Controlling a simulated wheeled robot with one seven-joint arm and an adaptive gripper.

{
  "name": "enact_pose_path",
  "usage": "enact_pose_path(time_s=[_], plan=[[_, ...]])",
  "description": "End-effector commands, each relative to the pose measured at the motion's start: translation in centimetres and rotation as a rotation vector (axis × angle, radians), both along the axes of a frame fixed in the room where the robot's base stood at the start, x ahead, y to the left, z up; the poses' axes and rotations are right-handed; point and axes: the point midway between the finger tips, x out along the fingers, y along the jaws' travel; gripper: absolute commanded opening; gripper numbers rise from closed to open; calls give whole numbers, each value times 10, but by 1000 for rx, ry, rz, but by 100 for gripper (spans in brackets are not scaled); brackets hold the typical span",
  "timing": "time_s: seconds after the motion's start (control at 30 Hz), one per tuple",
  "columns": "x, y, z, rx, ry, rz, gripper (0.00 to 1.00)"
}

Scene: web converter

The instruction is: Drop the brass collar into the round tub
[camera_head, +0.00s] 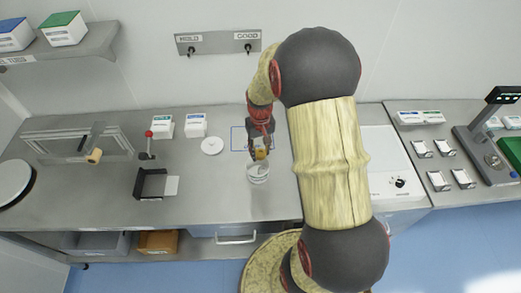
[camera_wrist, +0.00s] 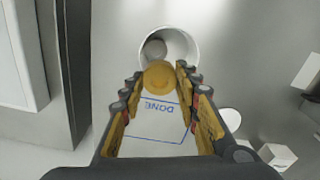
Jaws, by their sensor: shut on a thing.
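My gripper (camera_head: 259,146) is shut on the brass collar (camera_wrist: 159,75), a yellow round piece held between the fingertips in the wrist view (camera_wrist: 158,78). In the head view the collar (camera_head: 261,154) shows as a small yellow patch at the gripper's tip. The round tub (camera_head: 258,174) is white and stands on the steel bench just below the gripper in that view. In the wrist view the tub (camera_wrist: 190,45) opens beyond the fingertips, and the collar overlaps its near rim. A grey round thing (camera_wrist: 155,48) lies inside the tub. The height of the collar above the rim is unclear.
A blue outline marked DONE (camera_wrist: 160,106) lies on the bench beside the tub. A black bracket (camera_head: 151,184) stands farther left. My arm hides part of the bench on the right.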

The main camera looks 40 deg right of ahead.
Motion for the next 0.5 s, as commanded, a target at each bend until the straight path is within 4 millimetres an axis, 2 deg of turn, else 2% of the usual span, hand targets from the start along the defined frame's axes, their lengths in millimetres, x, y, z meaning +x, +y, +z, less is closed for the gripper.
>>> enact_pose_path(time_s=[0.03,0.23,0.5], plan=[[0,0,-10,0,0,0,0],[0,0,-31,0,-1,-1,0],[0,0,-38,0,-1,-1,0]])
